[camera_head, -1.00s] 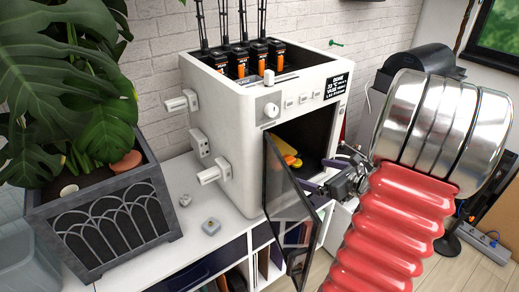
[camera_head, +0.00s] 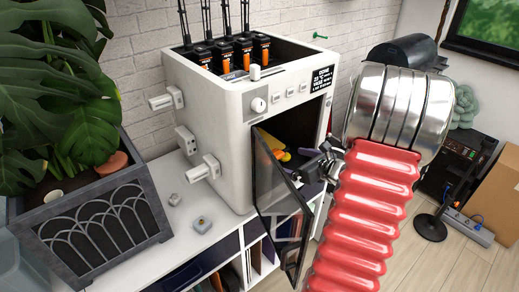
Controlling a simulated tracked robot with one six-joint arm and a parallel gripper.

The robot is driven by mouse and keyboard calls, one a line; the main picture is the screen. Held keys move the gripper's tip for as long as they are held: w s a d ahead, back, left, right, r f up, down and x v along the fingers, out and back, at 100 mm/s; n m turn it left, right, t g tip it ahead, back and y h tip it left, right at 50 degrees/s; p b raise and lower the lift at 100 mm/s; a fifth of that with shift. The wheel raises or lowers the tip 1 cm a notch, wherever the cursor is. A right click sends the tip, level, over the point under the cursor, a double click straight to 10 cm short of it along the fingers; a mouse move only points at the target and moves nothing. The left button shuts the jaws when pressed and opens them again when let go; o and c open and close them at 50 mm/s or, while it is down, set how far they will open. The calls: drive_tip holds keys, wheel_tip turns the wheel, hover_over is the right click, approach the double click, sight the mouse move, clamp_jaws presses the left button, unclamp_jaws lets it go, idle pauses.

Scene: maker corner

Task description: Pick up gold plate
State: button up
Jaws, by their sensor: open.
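A gold-yellow piece (camera_head: 274,145), perhaps the gold plate, shows inside the dark open chamber of the white machine (camera_head: 222,125). Part of it is hidden by the door and the chamber's edge. My gripper (camera_head: 312,160) is at the chamber's opening, to the right of the gold piece. Its jaws are open, and I see nothing between them. I cannot tell whether it touches anything in the chamber.
The machine's dark glass door (camera_head: 280,205) hangs open in front of the chamber, close to my gripper. The white cabinet top (camera_head: 165,215) holds two small grey items. A large planter (camera_head: 95,215) stands at the left. A cardboard box (camera_head: 495,205) stands at the right.

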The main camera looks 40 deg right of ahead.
drive_tip(key=shift+x, duration=1.25)
drive_tip(key=shift+f+x, duration=0.2)
drive_tip(key=shift+x, duration=2.35)
drive_tip(key=shift+a, duration=0.15)
drive_tip(key=shift+c, duration=0.3)
drive_tip(key=c, duration=1.1)
